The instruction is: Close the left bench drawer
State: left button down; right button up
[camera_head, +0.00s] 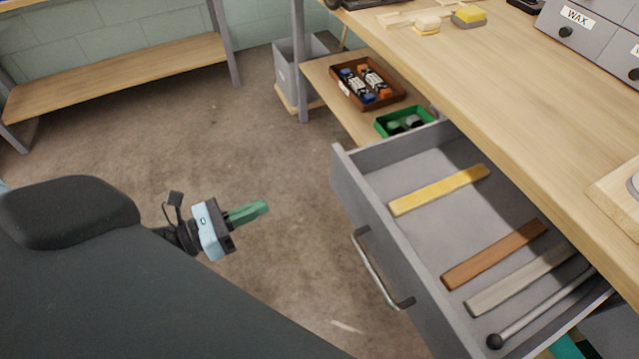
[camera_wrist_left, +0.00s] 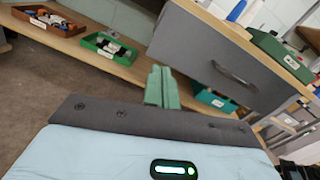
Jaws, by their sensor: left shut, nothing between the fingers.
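The grey left bench drawer (camera_head: 362,200) is pulled out from under the wooden bench in the head view. Its metal bar handle (camera_head: 375,270) is on the front face. A yellow bar, a brown bar, a grey bar and a rod with a round knob lie inside. In the left wrist view the drawer front (camera_wrist_left: 215,60) and its handle (camera_wrist_left: 235,76) show beyond the fingers. My left gripper (camera_head: 262,208) is shut and empty, to the left of the drawer front and apart from it. It also shows in the left wrist view (camera_wrist_left: 161,75). My right gripper is not in view.
The wooden bench top (camera_head: 500,80) overhangs the drawer. A lower shelf (camera_head: 325,80) behind the drawer holds a brown tray (camera_head: 390,100) and a green tray (camera_head: 382,128). A grey bin (camera_head: 285,65) stands further back. The floor left of the drawer is clear.

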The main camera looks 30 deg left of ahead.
pick_arm(q)
jog(key=m, duration=0.2)
jog(key=r+m+h, duration=0.1)
jog(key=shift+w+r+m+g, duration=0.1)
jog(key=shift+w+m+g, duration=0.15)
jog(key=shift+m+g, duration=0.05)
jog(key=p, duration=0.3)
send_near(335, 175)
jog(key=x, duration=0.5)
jog(key=shift+w+d+r, duration=0.1)
jog(key=shift+w+d, duration=0.5)
jog(key=shift+w, duration=0.1)
